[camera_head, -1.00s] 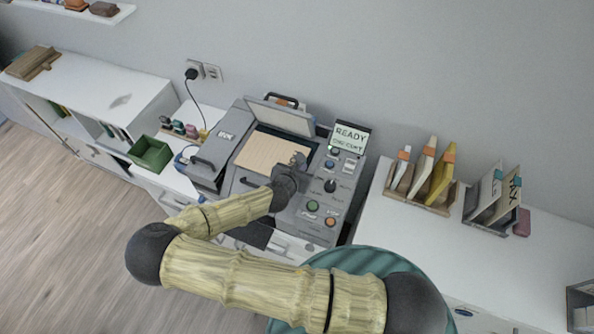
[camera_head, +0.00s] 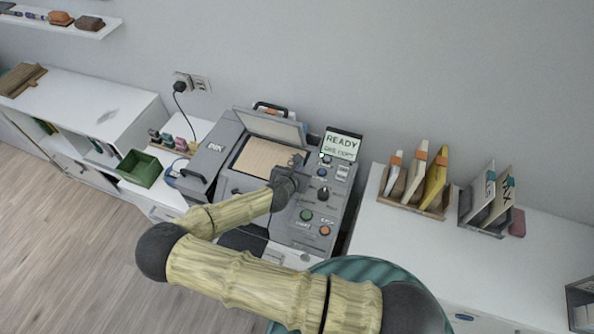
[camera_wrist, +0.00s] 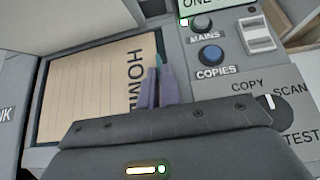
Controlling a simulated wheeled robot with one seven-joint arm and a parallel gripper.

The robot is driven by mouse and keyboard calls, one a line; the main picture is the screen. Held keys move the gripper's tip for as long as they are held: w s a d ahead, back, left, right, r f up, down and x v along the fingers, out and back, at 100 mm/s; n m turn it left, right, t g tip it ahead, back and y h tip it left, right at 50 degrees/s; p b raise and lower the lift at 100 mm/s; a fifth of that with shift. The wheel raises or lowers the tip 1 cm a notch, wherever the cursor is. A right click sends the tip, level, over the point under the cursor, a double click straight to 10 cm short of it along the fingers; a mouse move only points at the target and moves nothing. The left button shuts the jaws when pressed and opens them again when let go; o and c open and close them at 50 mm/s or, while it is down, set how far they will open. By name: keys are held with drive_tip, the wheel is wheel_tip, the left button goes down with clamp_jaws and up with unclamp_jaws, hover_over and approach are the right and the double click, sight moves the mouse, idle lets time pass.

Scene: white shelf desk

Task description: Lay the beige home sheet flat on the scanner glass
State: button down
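The beige home sheet (camera_head: 268,156) lies over the glass bed of the grey scanner (camera_head: 214,152), under the raised lid (camera_head: 272,127). In the wrist view the ruled sheet (camera_wrist: 88,90) shows its HOME lettering running along the right edge. My gripper (camera_head: 297,161) is at the sheet's right edge. In the wrist view its purple fingers (camera_wrist: 160,82) are close together at that edge and appear shut on it, hiding part of the lettering. Whether the sheet touches the glass everywhere cannot be told.
The scanner's control panel (camera_head: 322,205) has knobs and buttons right of the bed. A READY display (camera_head: 342,145) stands behind it. A green bin (camera_head: 139,168) is at left. A file rack (camera_head: 412,200) and a second rack (camera_head: 487,222) stand on the right cabinet.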

drive_tip(key=c, duration=1.5)
unclamp_jaws()
drive_tip(key=shift+c, duration=0.2)
drive_tip(key=b+v, duration=0.3)
drive_tip(key=v, duration=1.4)
drive_tip(key=shift+s+r, duration=0.1)
drive_tip(key=shift+s, duration=0.05)
